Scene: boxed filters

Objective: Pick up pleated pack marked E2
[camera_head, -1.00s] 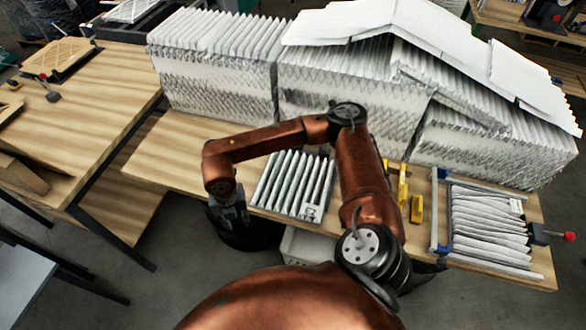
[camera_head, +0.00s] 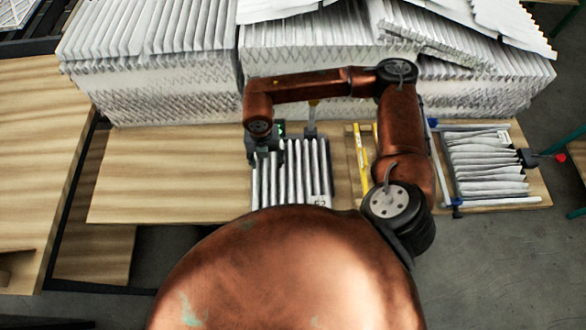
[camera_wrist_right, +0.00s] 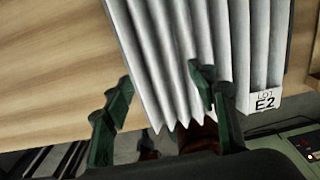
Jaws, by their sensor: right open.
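The pleated pack marked E2 (camera_head: 290,172) is white with grey folds and lies on the wooden bench in the head view. My body hides its near edge. In the right wrist view the pack (camera_wrist_right: 190,50) fills the upper middle, with its "LOT E2" label (camera_wrist_right: 264,101) at lower right. My right gripper (camera_head: 264,150) is at the pack's left side in the head view. In the wrist view its open fingers (camera_wrist_right: 163,80) show one left of the pack's edge and one in front of the pleats; contact cannot be told. My left gripper is out of view.
Tall stacks of white pleated packs (camera_head: 150,85) line the back of the bench. Yellow tools (camera_head: 361,155) lie right of the pack. A frame holding another pleated pack (camera_head: 485,165) is at far right. Bare bench (camera_head: 165,180) is free on the left.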

